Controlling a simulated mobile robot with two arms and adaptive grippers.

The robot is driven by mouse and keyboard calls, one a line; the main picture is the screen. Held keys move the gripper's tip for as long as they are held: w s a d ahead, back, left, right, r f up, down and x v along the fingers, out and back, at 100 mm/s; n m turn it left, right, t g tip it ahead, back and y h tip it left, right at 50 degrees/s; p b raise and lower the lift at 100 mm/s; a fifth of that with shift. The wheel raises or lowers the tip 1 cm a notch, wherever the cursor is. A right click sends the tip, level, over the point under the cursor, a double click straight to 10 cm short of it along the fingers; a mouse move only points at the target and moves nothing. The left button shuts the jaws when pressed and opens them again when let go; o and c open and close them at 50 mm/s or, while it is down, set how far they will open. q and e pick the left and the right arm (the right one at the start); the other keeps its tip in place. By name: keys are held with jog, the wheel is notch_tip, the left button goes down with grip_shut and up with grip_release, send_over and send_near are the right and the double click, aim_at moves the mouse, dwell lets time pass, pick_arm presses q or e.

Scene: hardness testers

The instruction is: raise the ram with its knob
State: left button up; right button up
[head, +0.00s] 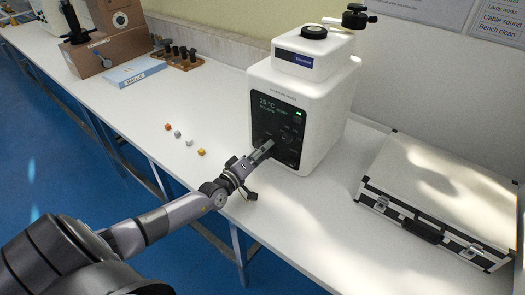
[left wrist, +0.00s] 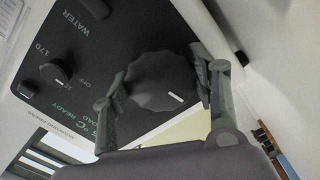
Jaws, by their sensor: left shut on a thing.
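The white press (head: 300,100) stands on the bench with a black front panel (head: 279,120). Its lit display reads 25 °C and READY. In the left wrist view a large dark scalloped knob (left wrist: 155,85) with a white pointer mark sits on the panel. My left gripper (head: 266,149) reaches the lower part of the panel. In the left wrist view its fingers lie on either side of the large knob, shut on it. In the head view the gripper mostly hides this knob. The ram cannot be seen. My right gripper is not in view.
A smaller knob (left wrist: 54,74) marked OFF and 170 sits near the held one. A silver case (head: 435,190) lies to the right. Several small cubes (head: 189,142) lie to the left on open bench. A brown device (head: 110,40) stands further back.

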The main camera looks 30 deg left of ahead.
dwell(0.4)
pick_arm(q)
jog(key=o, duration=1.2)
jog(key=shift+c, duration=0.2)
jog(key=shift+s, duration=0.15)
jog(key=s, duration=0.8)
jog(key=s+a, duration=0.1)
jog(key=s, duration=0.2)
jog(key=shift+s, duration=0.4)
jog(key=shift+r, duration=0.1)
